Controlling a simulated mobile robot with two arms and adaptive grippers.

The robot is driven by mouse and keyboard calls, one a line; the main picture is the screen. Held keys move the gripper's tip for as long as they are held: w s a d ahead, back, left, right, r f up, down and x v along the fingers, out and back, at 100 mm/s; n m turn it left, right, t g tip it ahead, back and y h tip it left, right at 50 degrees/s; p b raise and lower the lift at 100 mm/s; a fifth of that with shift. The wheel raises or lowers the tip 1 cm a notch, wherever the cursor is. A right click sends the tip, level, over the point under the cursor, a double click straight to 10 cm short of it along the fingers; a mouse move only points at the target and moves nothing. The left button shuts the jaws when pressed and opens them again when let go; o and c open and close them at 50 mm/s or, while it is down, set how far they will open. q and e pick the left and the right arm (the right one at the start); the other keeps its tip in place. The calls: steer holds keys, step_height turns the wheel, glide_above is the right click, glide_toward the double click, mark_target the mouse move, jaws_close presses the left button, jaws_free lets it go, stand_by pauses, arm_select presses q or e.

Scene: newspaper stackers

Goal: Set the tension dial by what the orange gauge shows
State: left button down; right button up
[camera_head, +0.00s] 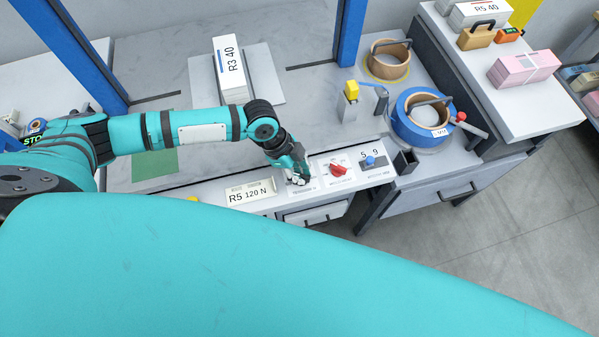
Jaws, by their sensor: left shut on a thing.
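My left gripper (298,178) reaches down to the white control panel (318,190), left of a red knob (339,170). It is shut on a small pale dial there, mostly hidden by the fingers, so its setting cannot be read. A blue knob (370,161) sits further right, by the digits 5 and 9. The orange gauge (508,35) stands on the right-hand bench at the top right; its small dark display is too small to read. My right gripper is not in view.
A card reading "R5 120 N" (250,193) lies left of the gripper. A blue strap roll (422,117) and a tan roll (388,60) sit on the machine top. A white stack marked "R3 40" (230,70) stands behind. A pink bundle (524,69) lies on the right bench (475,90).

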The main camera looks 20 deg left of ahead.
arm_select(q)
steer(key=m+g+b, duration=0.1)
steer(key=m, duration=0.1)
steer(key=m+g+b, duration=0.1)
steer(key=m, duration=0.2)
steer(key=shift+w+f+m+b, duration=0.1)
steer(key=shift+f+m+b, duration=0.1)
steer(key=shift+m+b, duration=0.1)
steer(key=m+g+y+b, duration=0.1)
steer(key=m, duration=0.1)
steer(key=m+g+b, duration=0.1)
steer(key=m, duration=0.2)
steer(key=shift+d+y, duration=0.1)
steer(key=shift+y, duration=0.3)
steer(key=m+b, duration=0.1)
steer(key=m, duration=0.1)
steer(key=m+y+b, duration=0.1)
steer(key=m, duration=0.2)
steer(key=shift+w+d+g+y, duration=0.1)
steer(key=shift+g+y, duration=0.2)
steer(key=m+y+b, duration=0.1)
steer(key=m+y, duration=0.1)
steer(key=m, duration=0.2)
steer(key=shift+r+m, duration=0.1)
steer(key=shift+m, duration=0.2)
steer(key=c, duration=1.3)
jaws_free()
steer(key=shift+c, duration=0.2)
steer(key=v, duration=1.2)
